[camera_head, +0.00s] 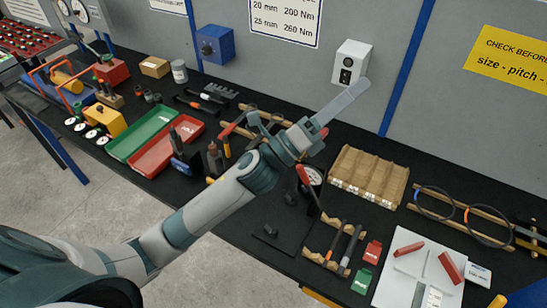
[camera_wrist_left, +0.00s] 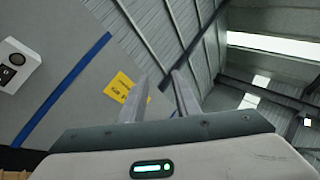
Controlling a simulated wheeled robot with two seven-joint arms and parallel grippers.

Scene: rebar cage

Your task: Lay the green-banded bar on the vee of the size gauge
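My left arm reaches in from the left in the head view. Its gripper (camera_head: 345,102) is raised above the bench, pointing up and right toward the wall. In the left wrist view its two fingers (camera_wrist_left: 158,98) stand apart with nothing between them. A round dial (camera_head: 311,177) and a flat black base (camera_head: 277,240) are on the bench below the forearm; they look like the size gauge, but I cannot make out its vee. Short dark bars (camera_head: 342,246) lie across a wooden rack. A green band cannot be told at this size. My right gripper is not in view.
A slotted cardboard tray (camera_head: 368,176) stands behind the rack. A white board (camera_head: 420,268) with red blocks lies at right, beside red and green tags. A green tray (camera_head: 143,133) and a red tray (camera_head: 166,146) are at left. The wall closes off the back.

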